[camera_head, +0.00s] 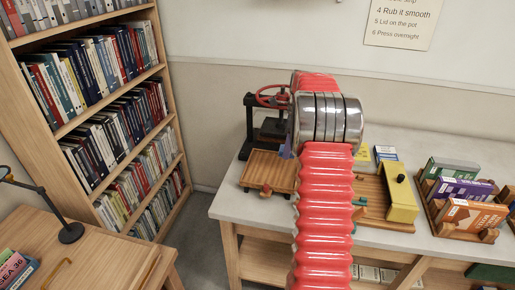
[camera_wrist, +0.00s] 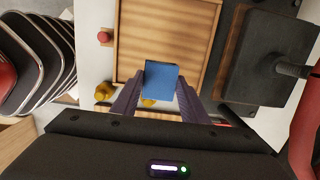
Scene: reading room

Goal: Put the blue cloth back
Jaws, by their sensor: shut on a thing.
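The blue cloth (camera_wrist: 160,78) looks like a small folded block in the wrist view. My gripper (camera_wrist: 160,92) is shut on it, with one dark purple finger on each side. Behind and below the cloth is a slatted wooden tray (camera_wrist: 200,20); the cloth appears above it near one edge, and I cannot tell the height. In the head view the same tray (camera_head: 268,170) lies at the left end of the grey table. There my red-sleeved arm hides most of the gripper and the cloth; only a bluish-purple bit (camera_head: 286,152) shows.
A black press (camera_head: 252,125) with a red wheel stands behind the tray. Right of my arm are a yellow block (camera_head: 401,200) on a wooden board and a rack of boxed books (camera_head: 465,190). Brass and red knobs (camera_wrist: 103,91) sit beside the tray. A bookcase (camera_head: 90,100) stands left.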

